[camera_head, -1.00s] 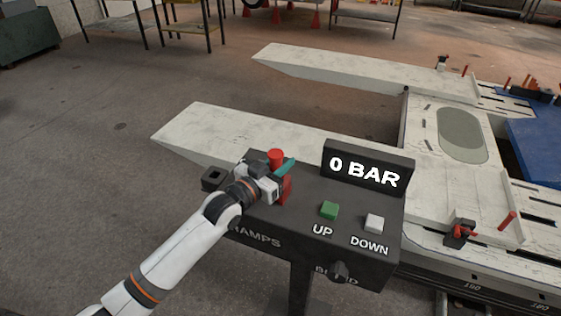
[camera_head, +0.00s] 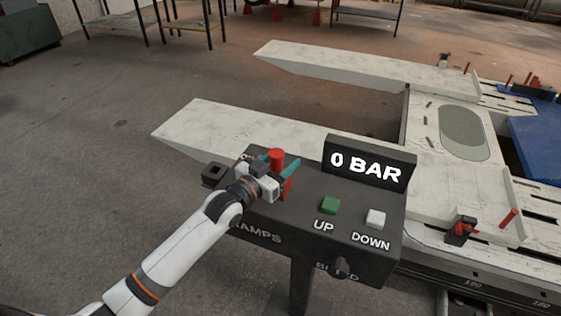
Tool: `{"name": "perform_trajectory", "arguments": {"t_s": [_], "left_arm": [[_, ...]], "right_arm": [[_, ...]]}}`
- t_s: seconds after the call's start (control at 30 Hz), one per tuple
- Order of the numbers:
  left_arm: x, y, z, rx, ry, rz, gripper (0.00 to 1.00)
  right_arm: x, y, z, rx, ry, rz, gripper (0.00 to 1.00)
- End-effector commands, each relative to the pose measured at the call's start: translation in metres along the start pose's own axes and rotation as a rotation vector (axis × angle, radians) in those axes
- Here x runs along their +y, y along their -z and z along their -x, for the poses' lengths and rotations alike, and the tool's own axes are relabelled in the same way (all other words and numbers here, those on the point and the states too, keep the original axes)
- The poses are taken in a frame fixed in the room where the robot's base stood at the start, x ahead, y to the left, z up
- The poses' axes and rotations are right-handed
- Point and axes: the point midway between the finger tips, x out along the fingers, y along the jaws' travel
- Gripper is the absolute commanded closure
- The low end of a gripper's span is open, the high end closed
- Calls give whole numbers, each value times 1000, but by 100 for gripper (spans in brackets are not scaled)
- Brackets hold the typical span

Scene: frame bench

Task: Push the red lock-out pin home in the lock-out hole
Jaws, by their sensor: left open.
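The red lock-out pin (camera_head: 276,158) stands upright at the left part of the dark control box, its round red head showing above my gripper. My left gripper (camera_head: 279,172) is at the pin, open, with its teal fingers to either side of it. A red piece (camera_head: 287,188) shows below the fingers. The lock-out hole is not visible; the gripper and pin cover that part of the box. A small black square socket (camera_head: 214,175) sticks out at the box's left end. My right gripper is not in view.
The control box (camera_head: 300,212) carries a green UP button (camera_head: 330,206), a white DOWN button (camera_head: 375,219), a black knob (camera_head: 341,267) and a raised display (camera_head: 368,166) reading 0 BAR. Pale ramps (camera_head: 235,128) lie behind.

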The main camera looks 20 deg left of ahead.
Motion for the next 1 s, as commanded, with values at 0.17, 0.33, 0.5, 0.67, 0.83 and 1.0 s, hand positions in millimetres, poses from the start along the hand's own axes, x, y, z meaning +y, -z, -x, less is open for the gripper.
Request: {"name": "perform_trajectory", "arguments": {"t_s": [0.17, 0.33, 0.5, 0.67, 0.83, 1.0], "left_arm": [[-1, 8, 12, 14, 1, 8, 48], [-1, 8, 44, 11, 1, 4, 48], [-1, 6, 81, 8, 0, 2, 48], [0, 3, 106, 4, 0, 1, 48], [0, 1, 119, 1, 0, 0, 48], [0, 0, 121, -1, 0, 0, 48]], "right_arm": [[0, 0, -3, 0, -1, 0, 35], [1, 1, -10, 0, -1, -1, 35], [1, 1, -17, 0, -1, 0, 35], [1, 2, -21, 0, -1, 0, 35], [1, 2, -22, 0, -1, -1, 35], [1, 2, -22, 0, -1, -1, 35]]}}
